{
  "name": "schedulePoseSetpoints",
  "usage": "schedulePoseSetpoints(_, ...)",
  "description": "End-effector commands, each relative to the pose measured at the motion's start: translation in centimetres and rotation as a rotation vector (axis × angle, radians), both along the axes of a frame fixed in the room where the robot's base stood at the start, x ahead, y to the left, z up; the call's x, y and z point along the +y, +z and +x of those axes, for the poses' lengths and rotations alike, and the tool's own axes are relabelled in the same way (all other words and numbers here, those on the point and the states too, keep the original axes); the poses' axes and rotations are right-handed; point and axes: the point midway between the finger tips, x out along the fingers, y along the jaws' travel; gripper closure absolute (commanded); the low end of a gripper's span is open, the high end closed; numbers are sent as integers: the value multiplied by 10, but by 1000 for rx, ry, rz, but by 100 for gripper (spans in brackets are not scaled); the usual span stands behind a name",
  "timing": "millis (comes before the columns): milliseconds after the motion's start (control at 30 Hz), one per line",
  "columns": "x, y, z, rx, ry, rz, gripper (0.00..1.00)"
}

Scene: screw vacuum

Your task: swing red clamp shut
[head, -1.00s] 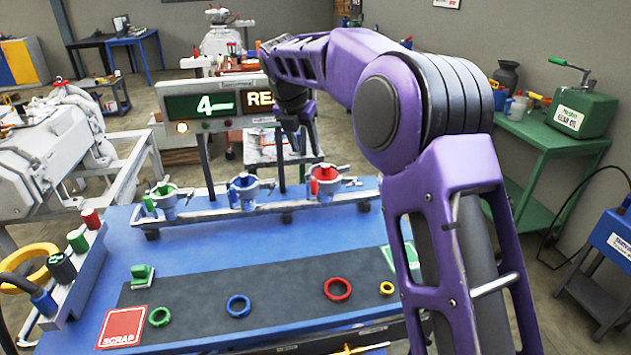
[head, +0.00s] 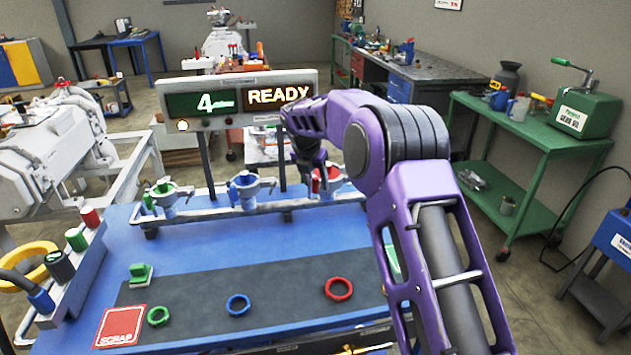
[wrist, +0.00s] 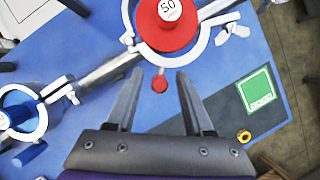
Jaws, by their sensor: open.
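The red-topped port (head: 327,181) stands at the right end of the silver rail on the blue bench, partly hidden behind my arm in the head view. In the wrist view its red cap (wrist: 170,28) is at the top, with a pale metal clamp ring (wrist: 146,48) around it. A small red knob (wrist: 160,85) sticks out from the ring towards me. My gripper (wrist: 160,74) is open, with one finger on each side of the knob; I see gaps on both sides. Whether the clamp ring is fully closed I cannot tell.
A blue port (head: 244,190) and a green port (head: 164,192) stand left along the rail (wrist: 108,72). Green, blue and red rings (head: 338,288) lie on the dark mat. The sign (head: 240,97) reads READY.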

Motion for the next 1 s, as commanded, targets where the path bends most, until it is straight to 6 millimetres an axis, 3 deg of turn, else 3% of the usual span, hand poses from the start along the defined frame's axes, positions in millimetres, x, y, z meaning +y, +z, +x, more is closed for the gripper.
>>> schedulePoseSetpoints(133,0,0,0,0,0,0,48)
schedulePoseSetpoints(433,1,1,0,-2,1,1,100)
schedulePoseSetpoints(1000,2,2,0,-4,3,3,100)
